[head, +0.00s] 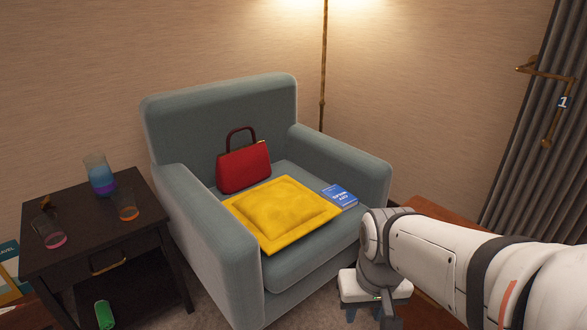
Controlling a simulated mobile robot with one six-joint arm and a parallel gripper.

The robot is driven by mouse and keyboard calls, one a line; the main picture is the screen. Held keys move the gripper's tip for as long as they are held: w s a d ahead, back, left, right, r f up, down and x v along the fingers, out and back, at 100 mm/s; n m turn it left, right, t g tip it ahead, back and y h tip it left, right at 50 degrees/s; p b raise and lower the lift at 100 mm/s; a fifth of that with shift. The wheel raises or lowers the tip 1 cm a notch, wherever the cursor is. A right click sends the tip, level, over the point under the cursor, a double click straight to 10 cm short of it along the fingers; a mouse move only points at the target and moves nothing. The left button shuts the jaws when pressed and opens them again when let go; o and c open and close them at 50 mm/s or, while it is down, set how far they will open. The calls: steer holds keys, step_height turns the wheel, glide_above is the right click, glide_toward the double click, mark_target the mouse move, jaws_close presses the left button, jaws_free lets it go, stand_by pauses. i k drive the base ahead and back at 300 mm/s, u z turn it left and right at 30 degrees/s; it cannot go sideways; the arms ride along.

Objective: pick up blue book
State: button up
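The blue book (340,196) lies flat on the seat of the grey-green armchair (215,108), against the inner side of the right armrest. White lettering shows on its cover. A yellow cushion (282,211) lies just left of it, close beside or touching its edge. My gripper (372,318) is at the bottom of the head view, in front of the chair's right armrest, below and to the right of the book and apart from it. Its fingers point down and are cut off or hidden, so I cannot tell whether they are open or shut.
A red handbag (243,167) stands on the seat behind the cushion. A dark side table (85,247) with several glasses stands at left, a green can (104,314) below. A lamp pole (323,70) rises behind the chair. A wooden surface (440,213) lies right of the chair.

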mark_target(338, 196)
steer(key=u, duration=0.05)
steer(key=i, duration=1)
steer(key=u, duration=0.05)
